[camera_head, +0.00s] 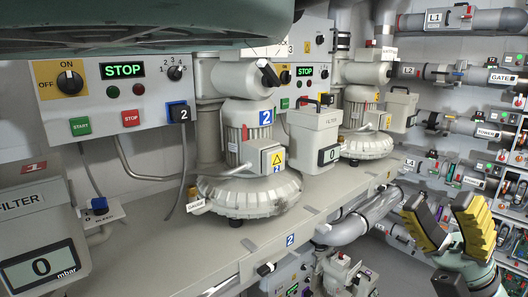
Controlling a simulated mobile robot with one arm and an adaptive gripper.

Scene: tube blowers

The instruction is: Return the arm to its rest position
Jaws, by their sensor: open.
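My gripper (452,222) is at the lower right, in front of the shelving and piping. Its two yellow-padded fingers point up and stand apart, with nothing between them. My green wrist enters from the bottom right corner. The gripper is apart from the blowers and the bench and touches nothing that I can see. The rest of my arm is mostly out of view.
Blower 2 (249,195) and another blower behind it (366,146) stand on a grey bench (160,245). A control panel (112,93) reads STOP. A filter box (42,245) shows 0 mbar. Large pipes (350,229) run below the bench edge near my gripper. Valve pipes (452,74) line the right wall.

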